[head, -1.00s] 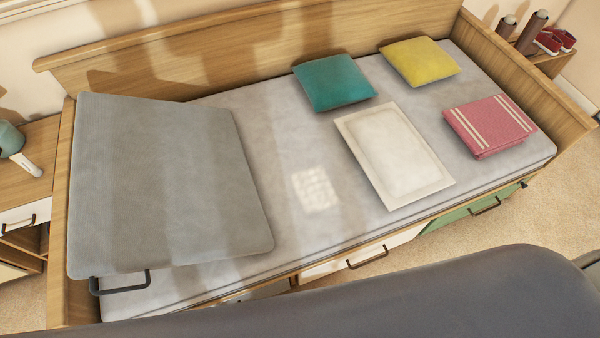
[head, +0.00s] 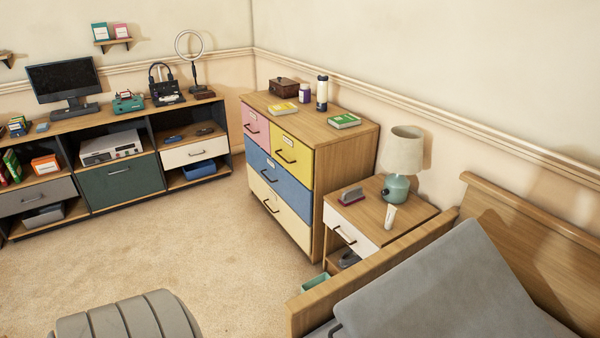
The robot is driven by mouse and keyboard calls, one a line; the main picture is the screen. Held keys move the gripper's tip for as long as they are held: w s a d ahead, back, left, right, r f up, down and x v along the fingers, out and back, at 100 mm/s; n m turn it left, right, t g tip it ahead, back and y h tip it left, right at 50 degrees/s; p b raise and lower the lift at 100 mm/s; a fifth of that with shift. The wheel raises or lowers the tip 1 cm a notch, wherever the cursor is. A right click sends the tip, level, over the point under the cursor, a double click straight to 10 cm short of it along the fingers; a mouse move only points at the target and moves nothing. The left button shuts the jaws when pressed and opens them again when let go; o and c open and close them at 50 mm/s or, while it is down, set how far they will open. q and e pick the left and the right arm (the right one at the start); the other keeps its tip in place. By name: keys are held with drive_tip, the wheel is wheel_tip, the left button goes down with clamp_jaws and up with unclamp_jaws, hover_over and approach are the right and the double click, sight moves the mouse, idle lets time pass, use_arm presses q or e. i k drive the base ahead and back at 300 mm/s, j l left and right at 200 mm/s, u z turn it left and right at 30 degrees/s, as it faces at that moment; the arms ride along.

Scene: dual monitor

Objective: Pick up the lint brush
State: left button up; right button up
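I cannot pick out a lint brush for certain. On the nightstand (head: 412,208) beside the bed, a small grey block-like item on a dark red base (head: 351,195) sits at the left, and a white upright item (head: 390,217) stands at the front; I cannot tell if either is the brush. A dark and white cylinder (head: 322,93) stands on the dresser (head: 283,115). Neither of my grippers shows.
The bed's wooden frame (head: 375,262) and grey folded top (head: 445,290) fill the lower right. A teal lamp (head: 397,187) stands on the nightstand. A long shelf unit (head: 140,113) lines the left wall. Carpet (head: 190,240) is open mid-room; a grey ribbed shape (head: 125,318) is at lower left.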

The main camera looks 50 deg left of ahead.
sight(346, 199)
drive_tip(key=u, duration=1.25)
drive_tip(key=j, duration=0.3)
drive_tip(key=i+j, duration=0.1)
drive_tip(key=j, duration=0.2)
